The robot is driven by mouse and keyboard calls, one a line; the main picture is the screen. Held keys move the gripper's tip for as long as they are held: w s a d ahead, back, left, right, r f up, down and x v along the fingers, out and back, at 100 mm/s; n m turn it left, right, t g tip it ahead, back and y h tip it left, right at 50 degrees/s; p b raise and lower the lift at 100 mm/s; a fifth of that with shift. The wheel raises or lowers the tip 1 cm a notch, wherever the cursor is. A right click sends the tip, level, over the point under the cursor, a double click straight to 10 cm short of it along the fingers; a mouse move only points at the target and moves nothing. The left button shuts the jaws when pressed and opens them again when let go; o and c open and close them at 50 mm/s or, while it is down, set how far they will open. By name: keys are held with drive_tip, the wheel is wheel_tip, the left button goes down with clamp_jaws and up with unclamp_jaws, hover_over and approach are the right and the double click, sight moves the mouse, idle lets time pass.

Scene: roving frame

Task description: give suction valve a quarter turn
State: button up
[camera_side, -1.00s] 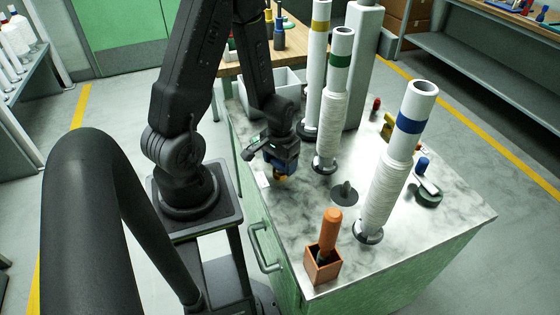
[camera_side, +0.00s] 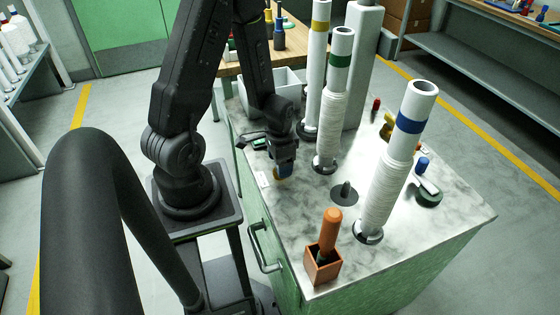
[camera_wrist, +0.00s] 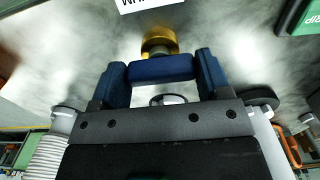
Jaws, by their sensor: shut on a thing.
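The suction valve shows in the wrist view as a brass body (camera_wrist: 158,40) with a blue bar handle (camera_wrist: 162,69). My gripper (camera_wrist: 162,75) has its two blue fingers on either end of the bar and is shut on it. In the side view, my gripper (camera_side: 284,158) points down at the left edge of the marbled worktop, and a bit of the brass valve (camera_side: 279,174) shows just below it. The fingers hide most of the valve there.
An orange-handled tool stands in a box (camera_side: 323,265) at the front. A dark disc with a peg (camera_side: 344,194) lies between. A white label (camera_wrist: 150,3) is by the valve.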

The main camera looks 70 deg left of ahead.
drive_tip(key=o, duration=0.9)
wheel_tip(320, 180, up, 14)
drive_tip(key=shift+f, duration=0.1)
idle(0.5)
